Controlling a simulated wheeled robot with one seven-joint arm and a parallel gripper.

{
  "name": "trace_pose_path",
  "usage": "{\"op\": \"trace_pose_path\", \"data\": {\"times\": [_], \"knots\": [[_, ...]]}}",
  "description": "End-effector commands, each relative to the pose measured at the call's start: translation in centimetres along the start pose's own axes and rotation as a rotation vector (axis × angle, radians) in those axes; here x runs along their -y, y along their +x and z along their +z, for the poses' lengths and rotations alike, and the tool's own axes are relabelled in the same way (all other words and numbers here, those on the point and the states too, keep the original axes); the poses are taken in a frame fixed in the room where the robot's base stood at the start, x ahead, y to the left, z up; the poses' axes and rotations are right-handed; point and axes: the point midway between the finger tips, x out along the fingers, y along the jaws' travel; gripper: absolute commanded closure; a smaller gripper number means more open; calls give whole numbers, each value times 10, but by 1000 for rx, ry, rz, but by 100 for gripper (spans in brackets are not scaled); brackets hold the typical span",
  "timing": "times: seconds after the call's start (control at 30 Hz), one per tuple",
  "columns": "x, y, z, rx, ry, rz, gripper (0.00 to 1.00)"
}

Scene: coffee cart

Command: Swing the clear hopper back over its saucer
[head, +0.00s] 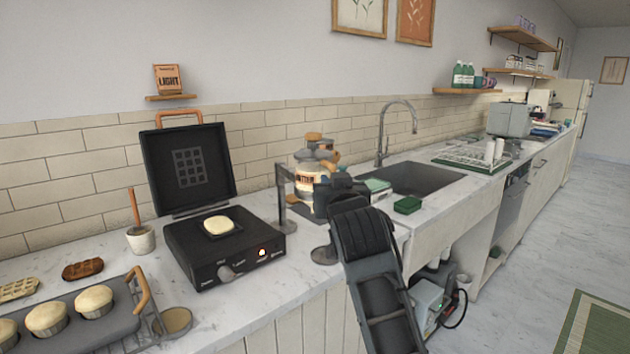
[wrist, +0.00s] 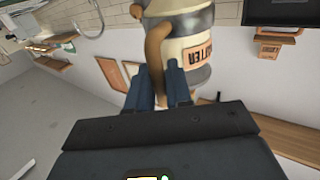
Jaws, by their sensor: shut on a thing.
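The clear hopper (head: 318,188) holds cream-coloured batter and has an orange lettered label and grey bands. It hangs at a dark stand (head: 283,195) right of the open waffle iron. My gripper (head: 335,185) is at the hopper's right side, partly hidden by my arm. In the wrist view, my gripper (wrist: 160,88) is shut on the hopper's curved brown handle (wrist: 157,50), and the hopper (wrist: 197,40) appears tilted in the picture. A shallow round tan dish (head: 173,321) and a dark round disc (head: 323,255) lie on the counter; I cannot tell which is the saucer.
The open waffle iron (head: 228,255) has pale batter on its plate. A muffin tray (head: 75,320) and a white pot (head: 141,239) are to its left. A sink (head: 425,178) and a green sponge (head: 407,205) are to the right of the hopper.

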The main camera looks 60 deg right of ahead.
Motion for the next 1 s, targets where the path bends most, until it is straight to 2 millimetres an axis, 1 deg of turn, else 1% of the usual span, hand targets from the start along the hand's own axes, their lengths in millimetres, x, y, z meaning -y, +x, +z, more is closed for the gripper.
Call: {"op": "trace_pose_path", "data": {"times": [0.03,0.2,0.4,0.6,0.97,1.0], "knots": [[-7,4,-4,-1,5,2,100],[-27,14,-4,-1,6,2,100],[-40,23,-3,-1,7,1,100],[-46,27,-2,-1,8,0,100],[-49,28,-1,-1,7,7,100],[-50,28,-1,-1,7,7,79]]}}
